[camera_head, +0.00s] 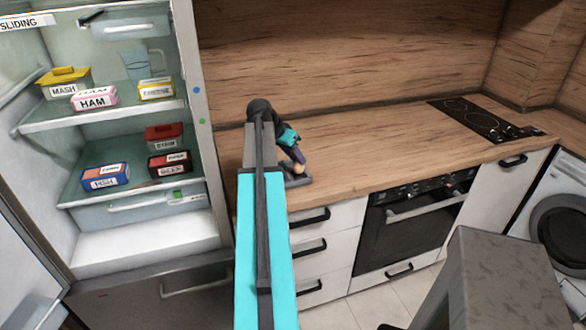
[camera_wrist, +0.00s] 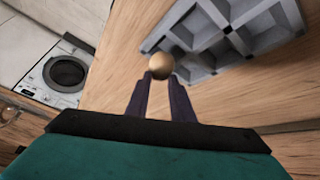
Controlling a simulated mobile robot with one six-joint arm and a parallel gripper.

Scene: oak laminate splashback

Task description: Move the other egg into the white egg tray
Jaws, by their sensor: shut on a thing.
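A tan egg (camera_wrist: 160,66) sits between the fingertips of my gripper (camera_wrist: 161,77) in the wrist view, and the gripper is shut on it. The egg tray (camera_wrist: 232,62) looks grey in this light and has square compartments. The egg is at the tray's near left edge in that view; I cannot tell whether it touches the tray. The compartments that show look empty, and the tray's far part is cut off by the frame. In the head view my gripper (camera_head: 298,158) is low over the tray (camera_head: 300,182), with the egg (camera_head: 298,170) at its tips. No other egg shows.
The wooden counter (camera_head: 370,138) is clear to the right up to the black hob (camera_head: 484,119). An open fridge (camera_head: 125,235) with labelled boxes stands at the left. The splashback (camera_head: 340,50) rises behind. A washing machine (camera_head: 560,215) is at the far right.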

